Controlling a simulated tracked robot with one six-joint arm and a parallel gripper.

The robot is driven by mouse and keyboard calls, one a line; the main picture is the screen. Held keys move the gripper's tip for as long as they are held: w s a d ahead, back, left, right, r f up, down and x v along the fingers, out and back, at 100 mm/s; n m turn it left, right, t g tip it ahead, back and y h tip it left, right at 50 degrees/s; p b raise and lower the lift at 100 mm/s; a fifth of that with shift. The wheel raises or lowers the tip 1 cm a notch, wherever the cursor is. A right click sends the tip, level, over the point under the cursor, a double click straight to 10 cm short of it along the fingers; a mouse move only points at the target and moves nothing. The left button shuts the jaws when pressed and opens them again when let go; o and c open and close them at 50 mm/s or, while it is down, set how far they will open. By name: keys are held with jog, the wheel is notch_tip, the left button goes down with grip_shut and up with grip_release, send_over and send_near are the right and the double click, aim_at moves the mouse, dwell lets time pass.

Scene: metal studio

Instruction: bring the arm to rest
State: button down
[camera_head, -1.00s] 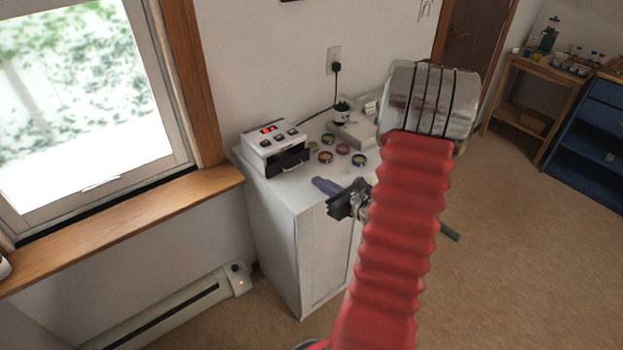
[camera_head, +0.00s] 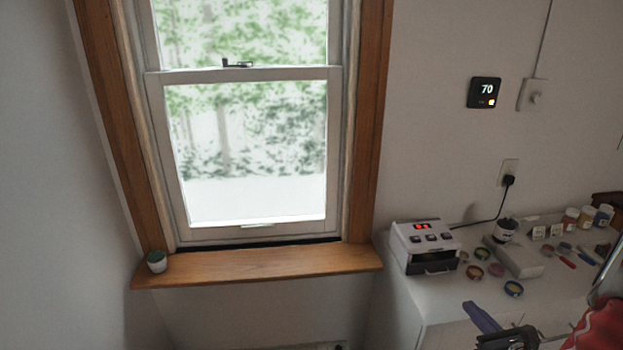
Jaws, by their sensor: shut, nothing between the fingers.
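My gripper (camera_head: 508,337) shows as a dark shape at the bottom edge, in front of the white cabinet's near edge. It is shut and empty.
The white cabinet (camera_head: 405,295) carries a white device with a red display (camera_head: 425,245), several small round tins (camera_head: 513,288), a white box (camera_head: 515,258), a dark-topped jar (camera_head: 505,229) and bottles (camera_head: 587,216).

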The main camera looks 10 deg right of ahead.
jog(key=s+a+n+g+y, duration=0.4)
jog(key=a+n+g, duration=0.2)
jog(key=a+n, duration=0.5)
jog(key=s+a+n+g+y, duration=0.45)
jog(key=a+n, duration=0.45)
jog(key=a, duration=0.4)
jog(key=s+a+r+n+h, duration=0.2)
jog(key=a+r+n+h, duration=0.5)
jog(key=a+r+n, duration=0.6)
notch_tip(320, 180, up, 4)
jog(key=n, duration=0.4)
jog(key=shift+a+r+t, duration=0.15)
jog(key=shift+r+t, duration=0.05)
jog(key=shift+t, duration=0.15)
